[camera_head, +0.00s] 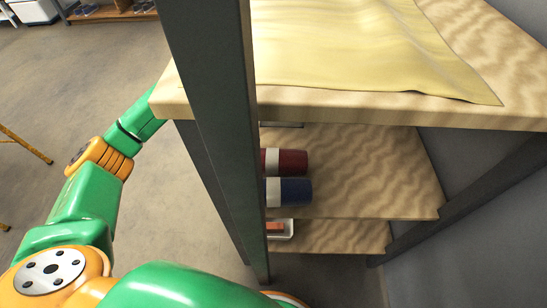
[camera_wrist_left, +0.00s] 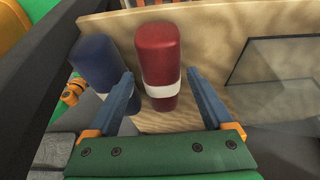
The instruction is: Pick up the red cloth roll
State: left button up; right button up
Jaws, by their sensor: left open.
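The red cloth roll (camera_head: 290,161) with a white band lies on the middle shelf in the head view, its left end hidden by the grey post. In the left wrist view the red roll (camera_wrist_left: 158,52) is between the two blue fingers of my left gripper (camera_wrist_left: 160,74). The gripper is open; a gap shows on the roll's right side, and I cannot tell whether either finger touches it. In the head view the post and shelf hide this gripper. My right gripper is not in view.
A blue roll (camera_head: 292,191) lies close beside the red one; it is left of the left finger in the wrist view (camera_wrist_left: 98,60). The post (camera_head: 215,100) and upper board (camera_head: 400,108) bound the shelf. A dark-framed panel (camera_wrist_left: 275,62) is at right. A white tray (camera_head: 284,236) sits lower.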

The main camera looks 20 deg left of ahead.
aim_at(268, 154)
pick_arm(q)
jog(key=shift+w+d, duration=0.2)
jog(key=shift+d, duration=0.4)
jog(key=shift+w+d, duration=0.15)
jog(key=shift+d, duration=0.4)
jog(key=b+x, duration=0.1)
jog(key=x, duration=0.4)
jog(key=shift+w+d+f+b, duration=0.1)
jog(key=shift+d+b, duration=0.15)
jog(key=shift+b, duration=0.1)
jog(key=c, duration=1.2)
